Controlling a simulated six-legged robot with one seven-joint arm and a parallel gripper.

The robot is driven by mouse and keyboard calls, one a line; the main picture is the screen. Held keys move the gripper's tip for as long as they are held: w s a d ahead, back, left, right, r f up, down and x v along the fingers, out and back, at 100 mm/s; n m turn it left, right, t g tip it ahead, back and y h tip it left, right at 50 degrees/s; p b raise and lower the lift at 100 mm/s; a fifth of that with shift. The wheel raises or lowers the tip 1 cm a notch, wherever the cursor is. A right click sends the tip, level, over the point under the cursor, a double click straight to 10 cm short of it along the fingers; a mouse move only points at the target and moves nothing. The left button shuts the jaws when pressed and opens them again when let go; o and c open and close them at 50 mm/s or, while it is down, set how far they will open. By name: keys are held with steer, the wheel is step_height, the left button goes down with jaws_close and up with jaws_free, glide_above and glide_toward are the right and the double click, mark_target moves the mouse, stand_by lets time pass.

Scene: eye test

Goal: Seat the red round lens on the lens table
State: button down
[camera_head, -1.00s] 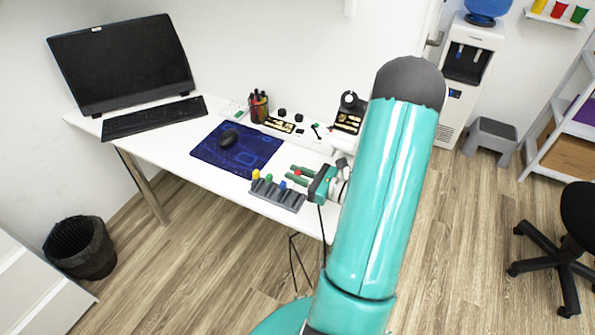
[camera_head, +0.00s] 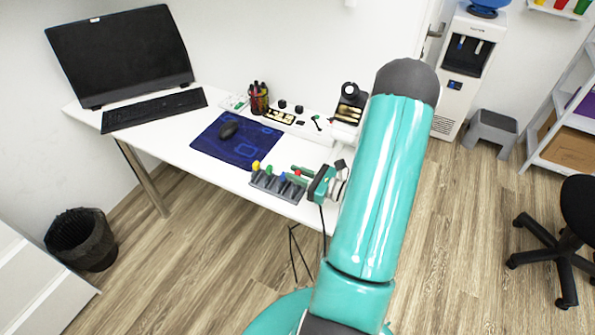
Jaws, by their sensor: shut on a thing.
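The red round lens (camera_head: 297,173) shows as a small red spot between the fingers of my gripper (camera_head: 300,173). My gripper is shut on it, near the right end of a grey rack (camera_head: 276,187) at the desk's front edge. The lens appears just above the rack; whether it touches is too small to tell. A yellow piece (camera_head: 255,164), a green piece (camera_head: 269,170) and a blue piece (camera_head: 282,176) stand in the rack.
Bare desk lies between mat and ring stand.

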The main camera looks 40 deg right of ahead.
steer(key=shift+f, duration=0.9)
steer(key=shift+f, duration=0.1)
steer(key=c, duration=1.2)
jaws_free()
steer(key=shift+s, duration=0.15)
steer(key=v, duration=1.3)
steer(key=shift+s+d, duration=0.1)
steer(key=shift+s, duration=0.15)
